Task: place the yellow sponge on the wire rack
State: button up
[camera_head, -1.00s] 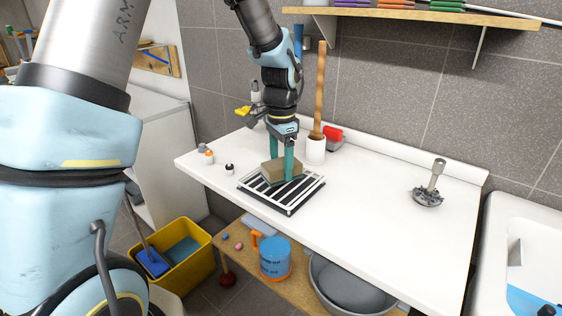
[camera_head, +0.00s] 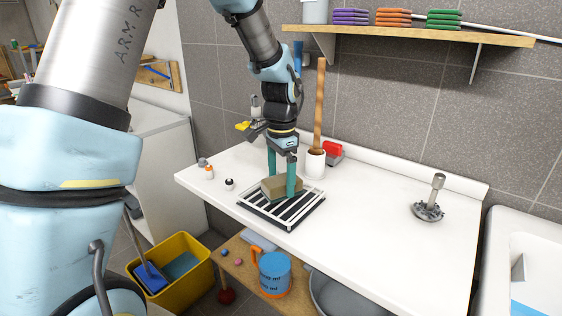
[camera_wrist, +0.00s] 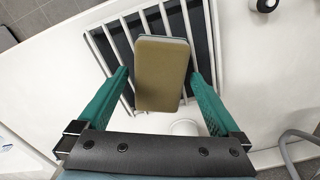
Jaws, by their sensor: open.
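The yellow sponge (camera_head: 276,187), a dull yellow-tan block, lies on the wire rack (camera_head: 262,213), a dark tray with white bars on the white counter. In the wrist view the sponge (camera_wrist: 162,75) lies over the bars of the rack (camera_wrist: 117,50). My gripper (camera_head: 281,182) is open, with its green fingers low on either side of the sponge. In the wrist view a gap shows between my gripper (camera_wrist: 162,85) and the sponge on both sides. The sponge's underside is hidden.
A white pot (camera_head: 315,163) with a wooden handle and a red-topped item (camera_head: 333,149) stand behind the rack. Small bottles (camera_head: 209,172) stand at left. A metal tool (camera_head: 428,211) stands at right. The counter between it and the rack is clear. A shelf (camera_head: 430,33) hangs above.

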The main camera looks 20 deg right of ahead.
aim_at(281, 179)
notch_tip(281, 179, up, 12)
jog(key=f+b, duration=0.1)
jog(key=b, duration=0.1)
jog(key=w+a+f+n, duration=0.1)
jog(key=a+f+n, duration=0.15)
jog(key=a, duration=0.45)
jog(key=w+a+f+n, duration=0.1)
jog(key=a+n, duration=0.3)
jog(key=a, duration=0.3)
jog(key=s+a+f+n, duration=0.3)
jog(key=a+n, duration=0.1)
jog(key=a, duration=0.4)
jog(key=s+a+f+n+t, duration=0.1)
jog(key=s+a+f+n, duration=0.2)
jog(key=a, duration=0.6)
jog(key=shift+s+f+n+t, duration=0.2)
jog(key=shift+n+t, duration=0.1)
jog(key=shift+n, duration=0.85)
